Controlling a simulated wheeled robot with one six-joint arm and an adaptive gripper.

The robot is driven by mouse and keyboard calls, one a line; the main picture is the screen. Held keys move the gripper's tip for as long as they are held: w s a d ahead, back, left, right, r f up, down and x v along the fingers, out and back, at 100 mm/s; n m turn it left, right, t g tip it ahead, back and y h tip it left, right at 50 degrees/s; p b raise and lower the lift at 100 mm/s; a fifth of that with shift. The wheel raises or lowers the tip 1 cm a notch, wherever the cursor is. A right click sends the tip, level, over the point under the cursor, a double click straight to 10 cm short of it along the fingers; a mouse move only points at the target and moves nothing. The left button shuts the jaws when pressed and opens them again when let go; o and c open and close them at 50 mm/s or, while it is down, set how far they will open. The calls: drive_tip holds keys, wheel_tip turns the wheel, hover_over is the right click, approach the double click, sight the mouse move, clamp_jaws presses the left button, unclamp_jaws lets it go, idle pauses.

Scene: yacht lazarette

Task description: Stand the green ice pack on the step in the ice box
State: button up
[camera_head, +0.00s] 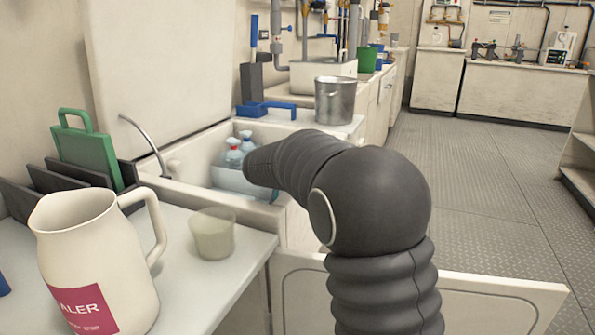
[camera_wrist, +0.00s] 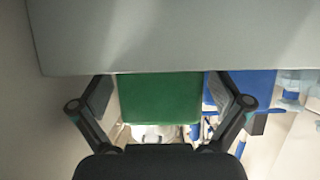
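The green ice pack (camera_wrist: 160,99) shows in the wrist view as a plain green block, centred between the two fingers of my gripper (camera_wrist: 162,92). In the head view my arm hides the gripper and the pack. The ice box (camera_head: 183,192) is the open pale well left of my arm, with clear blue-tinted bottles (camera_head: 234,158) inside. I cannot make out the step there.
A white jug (camera_head: 90,255) and a translucent cup (camera_head: 212,236) stand on the near counter. A green board with a handle (camera_head: 87,148) stands in a dark rack at left. A metal pot (camera_head: 334,100) and a blue-handled item (camera_head: 265,108) sit behind. The floor at right is clear.

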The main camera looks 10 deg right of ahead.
drive_tip(key=shift+r, duration=0.2)
drive_tip(key=v, duration=1.2)
